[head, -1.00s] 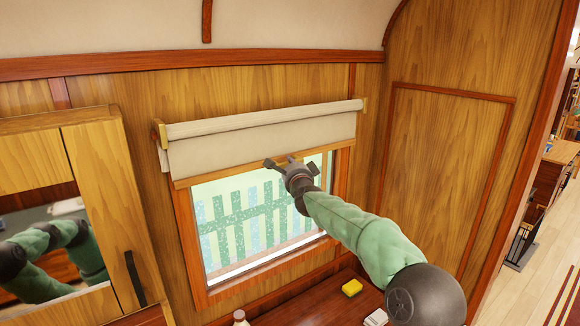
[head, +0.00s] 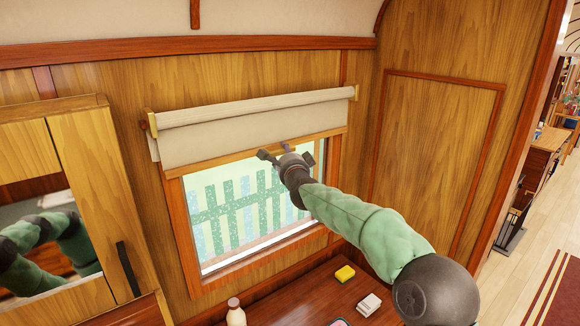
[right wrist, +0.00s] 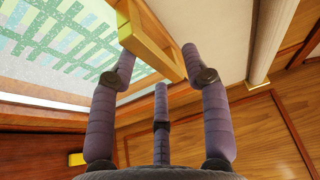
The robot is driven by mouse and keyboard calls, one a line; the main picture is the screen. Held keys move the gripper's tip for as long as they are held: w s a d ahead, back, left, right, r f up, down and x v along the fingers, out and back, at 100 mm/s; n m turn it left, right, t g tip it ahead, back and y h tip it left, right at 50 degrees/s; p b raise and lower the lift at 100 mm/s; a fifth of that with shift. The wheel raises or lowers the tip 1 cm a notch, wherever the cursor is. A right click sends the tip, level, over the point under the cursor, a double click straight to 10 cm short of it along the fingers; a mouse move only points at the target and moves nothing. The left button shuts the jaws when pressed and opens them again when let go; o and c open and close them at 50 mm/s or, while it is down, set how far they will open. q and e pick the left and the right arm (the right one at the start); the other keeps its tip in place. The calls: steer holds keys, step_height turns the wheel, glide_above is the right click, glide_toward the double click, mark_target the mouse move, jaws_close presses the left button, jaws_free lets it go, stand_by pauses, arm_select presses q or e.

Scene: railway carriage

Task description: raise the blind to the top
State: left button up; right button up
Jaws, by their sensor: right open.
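The blind (head: 240,137) is cream fabric hanging from a roll at the top of the window. It covers only the upper part; a light wooden bar (head: 215,161) runs along its lower edge. My right gripper (head: 275,152) is at this bar, right of its middle. In the right wrist view, the wooden bar or pull (right wrist: 152,42) lies between the spread fingertips of my right gripper (right wrist: 160,62). The fingers are open; whether any touches the wood I cannot tell. My left gripper is not in view.
Below the window, a table (head: 300,300) holds a yellow block (head: 345,273), a small white item (head: 369,303) and a white bottle (head: 236,313). A mirrored wooden cabinet (head: 90,150) stands at left. A panelled wall (head: 435,150) is close on the right.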

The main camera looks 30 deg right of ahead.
steer(key=v, duration=0.9)
stand_by(0.5)
